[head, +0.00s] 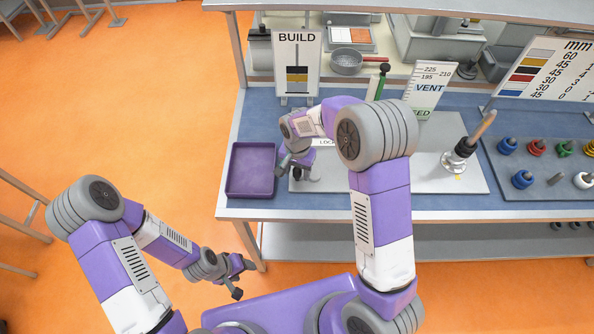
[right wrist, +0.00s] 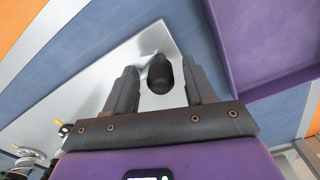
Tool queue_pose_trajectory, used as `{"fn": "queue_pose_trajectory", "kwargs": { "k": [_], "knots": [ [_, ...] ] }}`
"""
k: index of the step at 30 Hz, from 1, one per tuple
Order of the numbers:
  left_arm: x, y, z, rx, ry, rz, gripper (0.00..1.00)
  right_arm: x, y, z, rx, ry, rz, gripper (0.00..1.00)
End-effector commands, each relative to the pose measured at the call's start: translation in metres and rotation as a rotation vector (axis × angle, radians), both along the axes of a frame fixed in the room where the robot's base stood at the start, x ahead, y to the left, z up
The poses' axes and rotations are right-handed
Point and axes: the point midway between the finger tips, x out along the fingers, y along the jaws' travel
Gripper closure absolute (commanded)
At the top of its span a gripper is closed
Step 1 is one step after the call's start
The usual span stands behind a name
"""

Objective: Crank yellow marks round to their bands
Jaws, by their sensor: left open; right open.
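My right gripper (head: 297,168) reaches down over the left end of the grey plate (head: 430,172). In the right wrist view its two open fingers (right wrist: 160,68) stand on either side of a dark round-ended handle (right wrist: 159,78), with gaps beside it. What is under that handle is hidden. A second crank unit (head: 456,160) stands on the plate's right part, with a black collar and a tilted wooden handle (head: 483,126). A small yellow mark (head: 458,177) shows at its foot. My left gripper (head: 236,278) is open and empty, low and off the table.
A purple tray (head: 230,190) lies just left of the plate. A BUILD card (head: 297,55), a VENT card (head: 430,88) and an mm chart (head: 540,68) stand behind. Coloured knobs sit on a board (head: 540,196) at right. The blue table front is bare.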

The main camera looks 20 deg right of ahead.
Motion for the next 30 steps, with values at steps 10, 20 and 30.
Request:
{"fn": "queue_pose_trajectory", "kwargs": {
  "k": [10, 20, 30],
  "knots": [
    [0.0005, 0.0, -0.0006, 0.0, -0.001, 0.0, 0.42, 0.0, 0.0004, -0.0124, 0.0, -0.001, 0.001, 0.45],
    [0.0004, 0.0, -0.0006, 0.0, -0.001, 0.0, 0.42, -0.0001, 0.0003, -0.0121, 0.001, -0.001, 0.001, 0.83],
    [0.0004, 0.0, -0.0012, 0.0, -0.001, 0.0, 0.42, -0.0011, 0.0004, -0.012, 0.001, -0.001, 0.017, 1.0]
  ]
}}
